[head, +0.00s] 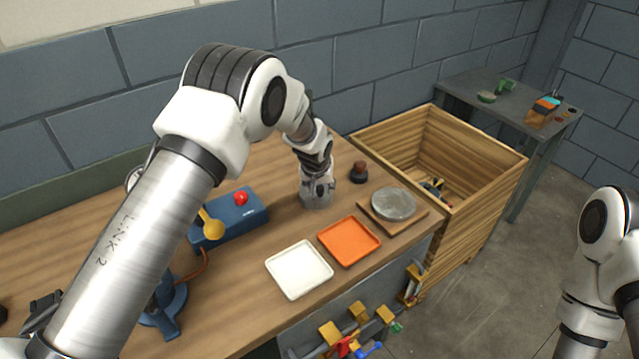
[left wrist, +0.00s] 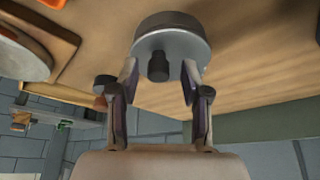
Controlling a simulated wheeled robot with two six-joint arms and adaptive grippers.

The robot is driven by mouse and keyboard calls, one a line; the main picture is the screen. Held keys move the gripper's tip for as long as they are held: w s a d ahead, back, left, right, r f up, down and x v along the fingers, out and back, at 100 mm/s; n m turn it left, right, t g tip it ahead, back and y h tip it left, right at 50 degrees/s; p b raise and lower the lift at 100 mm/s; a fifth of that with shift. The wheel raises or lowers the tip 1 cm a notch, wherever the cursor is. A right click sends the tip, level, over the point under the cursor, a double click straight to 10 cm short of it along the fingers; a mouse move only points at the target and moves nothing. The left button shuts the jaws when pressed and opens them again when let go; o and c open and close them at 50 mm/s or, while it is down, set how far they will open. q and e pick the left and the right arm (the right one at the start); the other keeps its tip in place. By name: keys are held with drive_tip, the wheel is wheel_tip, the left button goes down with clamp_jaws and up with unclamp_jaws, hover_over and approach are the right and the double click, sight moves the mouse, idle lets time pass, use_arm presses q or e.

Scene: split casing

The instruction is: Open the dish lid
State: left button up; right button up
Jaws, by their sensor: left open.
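The dish (left wrist: 172,24) is a round grey metal-looking vessel on the wooden bench, with a dark knob (left wrist: 158,68) on its lid. In the left wrist view the open fingers of my left gripper (left wrist: 160,78) stand on either side of the knob, with gaps between. The seam between lid and dish is not clear. In the head view my left gripper (head: 317,190) points down over the dish (head: 316,202), which it mostly hides. My right arm shows at the right edge, but its gripper is out of the picture.
A round grey disc (head: 394,204) lies on a wooden board (head: 422,215) to the right. Nearby are a dark stamp-like object (head: 358,174), an orange tray (head: 349,242), a white tray (head: 299,269) and a blue box with a red button (head: 232,216). A wooden crate (head: 480,150) stands beyond.

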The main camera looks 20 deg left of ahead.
use_arm(q)
drive_tip(key=shift+s+d+r, duration=0.1)
drive_tip(key=shift+s+r, duration=0.1)
drive_tip(key=shift+r, duration=0.05)
drive_tip(key=shift+c, duration=0.4)
drive_tip(key=shift+s, duration=0.15)
clamp_jaws()
use_arm(e)
drive_tip(key=shift+s+d+r, duration=0.1)
drive_tip(key=shift+s, duration=0.15)
use_arm(q)
drive_tip(key=shift+r, duration=0.15)
use_arm(e)
drive_tip(key=shift+r, duration=0.1)
